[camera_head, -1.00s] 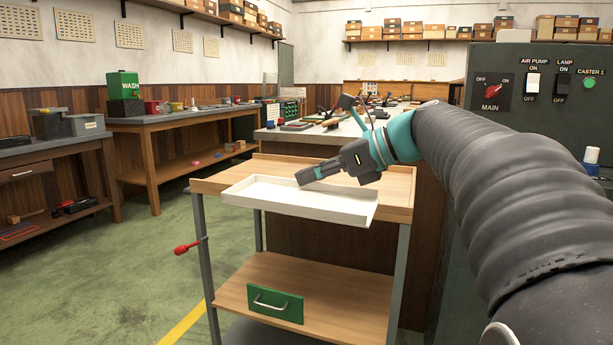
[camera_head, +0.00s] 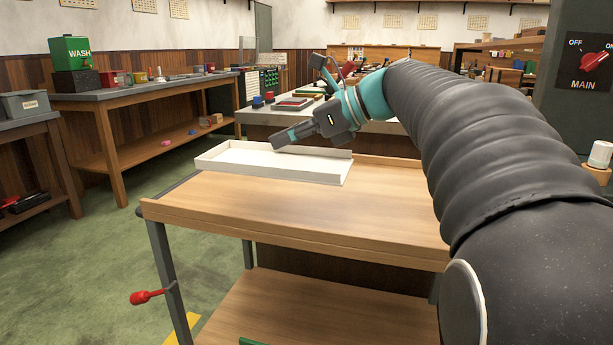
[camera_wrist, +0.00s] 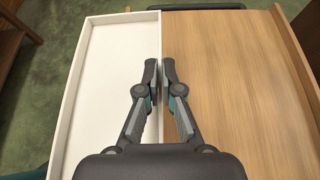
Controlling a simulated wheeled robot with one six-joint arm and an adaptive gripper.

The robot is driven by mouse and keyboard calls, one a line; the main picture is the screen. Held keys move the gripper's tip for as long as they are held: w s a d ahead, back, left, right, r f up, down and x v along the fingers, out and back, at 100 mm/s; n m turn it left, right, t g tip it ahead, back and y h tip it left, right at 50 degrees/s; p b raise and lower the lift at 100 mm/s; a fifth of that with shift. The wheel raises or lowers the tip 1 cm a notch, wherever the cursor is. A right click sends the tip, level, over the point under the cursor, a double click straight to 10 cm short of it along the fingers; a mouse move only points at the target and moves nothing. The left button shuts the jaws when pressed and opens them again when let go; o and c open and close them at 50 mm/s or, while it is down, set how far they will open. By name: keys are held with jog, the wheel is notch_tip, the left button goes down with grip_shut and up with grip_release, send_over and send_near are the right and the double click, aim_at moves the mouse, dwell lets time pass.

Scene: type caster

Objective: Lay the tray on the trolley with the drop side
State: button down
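The white shallow tray (camera_head: 235,168) is level at the far left part of the trolley's wooden top (camera_head: 300,215). I cannot tell whether it touches the top or hovers just above it. My gripper (camera_head: 278,142) is shut on the tray's long wall, the one farther from me in the head view. The wrist view shows my fingertips (camera_wrist: 160,75) pinching this wall, with the empty tray floor (camera_wrist: 110,80) to the left and bare trolley top (camera_wrist: 225,80) to the right. A red lever (camera_head: 147,297) sticks out from the trolley's left front leg.
The trolley's near top is bare, with a wooden rim along the front (camera_head: 300,238). A grey-topped bench (camera_head: 258,117) with tools stands behind it. Another bench (camera_head: 130,95) with a green WASH box is at left. Green floor (camera_head: 225,270) is open at left.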

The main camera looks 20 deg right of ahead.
send_over(280, 184)
notch_tip(280, 184, down, 7)
jog(key=shift+s+a+r+b, duration=0.1)
jog(key=shift+r+b, duration=0.05)
jog(key=shift+b, duration=0.2)
jog(key=shift+f+b, duration=0.55)
jog(key=shift+f, duration=1.45)
jog(key=c, duration=1.7)
grip_release()
jog(key=shift+f, duration=0.1)
jog(key=o, duration=0.4)
jog(key=p+v, duration=0.1)
jog(key=v, duration=1.1)
